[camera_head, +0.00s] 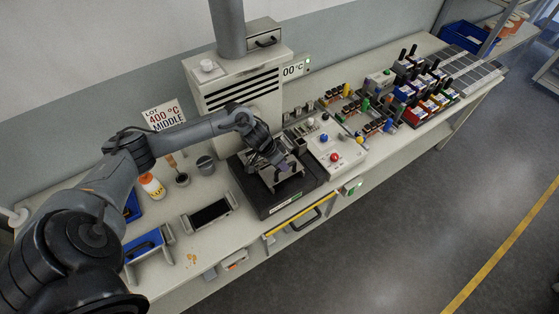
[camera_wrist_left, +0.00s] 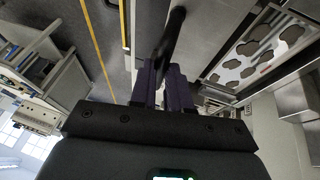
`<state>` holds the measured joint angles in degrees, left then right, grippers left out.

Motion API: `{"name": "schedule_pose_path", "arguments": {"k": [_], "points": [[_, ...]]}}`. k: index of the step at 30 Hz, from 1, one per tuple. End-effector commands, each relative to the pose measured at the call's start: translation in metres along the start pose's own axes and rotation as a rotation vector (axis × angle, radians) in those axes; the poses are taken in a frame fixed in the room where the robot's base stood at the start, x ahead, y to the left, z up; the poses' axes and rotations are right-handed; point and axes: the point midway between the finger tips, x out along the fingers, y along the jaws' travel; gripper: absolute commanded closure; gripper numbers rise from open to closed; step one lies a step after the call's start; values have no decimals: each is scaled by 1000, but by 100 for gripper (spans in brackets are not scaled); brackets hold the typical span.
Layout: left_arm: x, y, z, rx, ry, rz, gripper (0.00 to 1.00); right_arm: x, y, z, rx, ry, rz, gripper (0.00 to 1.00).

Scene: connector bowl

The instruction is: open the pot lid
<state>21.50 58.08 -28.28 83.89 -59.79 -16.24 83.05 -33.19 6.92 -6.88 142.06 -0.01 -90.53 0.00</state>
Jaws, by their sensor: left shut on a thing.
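The pot is a black box (camera_head: 264,200) with a metallic top, standing on the bench in front of the white vented unit. A grey metal plate (camera_head: 291,184), which looks like its lid, lies over the top, partly hidden by my gripper. My left gripper (camera_head: 277,163) reaches down over the pot from behind and left. In the left wrist view, the purple fingers (camera_wrist_left: 165,80) are shut on a dark bar-like handle (camera_wrist_left: 173,35). Whether the handle joins the plate is hidden. My right gripper is not in view.
A white control box (camera_head: 335,155) with a red knob stands close right of the pot. A dark tray (camera_head: 209,213), a grey cup (camera_head: 205,165) and a white bottle (camera_head: 152,186) stand left. A yellow-edged drawer (camera_head: 300,215) is below. Connector racks crowd the right.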

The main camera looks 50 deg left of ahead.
Motion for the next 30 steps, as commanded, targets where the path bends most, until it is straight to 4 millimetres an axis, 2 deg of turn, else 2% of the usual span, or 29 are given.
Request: {"name": "schedule_pose_path", "arguments": {"k": [1,2,6,14,19,23,30], "points": [[0,-1,1,0,-1,-1,100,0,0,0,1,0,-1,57],[0,-1,1,0,-1,-1,79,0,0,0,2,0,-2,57],[0,-1,0,0,-1,-1,58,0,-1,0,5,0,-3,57],[0,-1,0,0,0,-1,58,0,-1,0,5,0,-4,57],[-7,-1,0,0,1,-2,58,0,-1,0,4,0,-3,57],[-24,-2,0,1,1,-2,58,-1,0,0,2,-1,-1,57],[-65,-2,0,3,0,-4,58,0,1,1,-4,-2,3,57]]}}
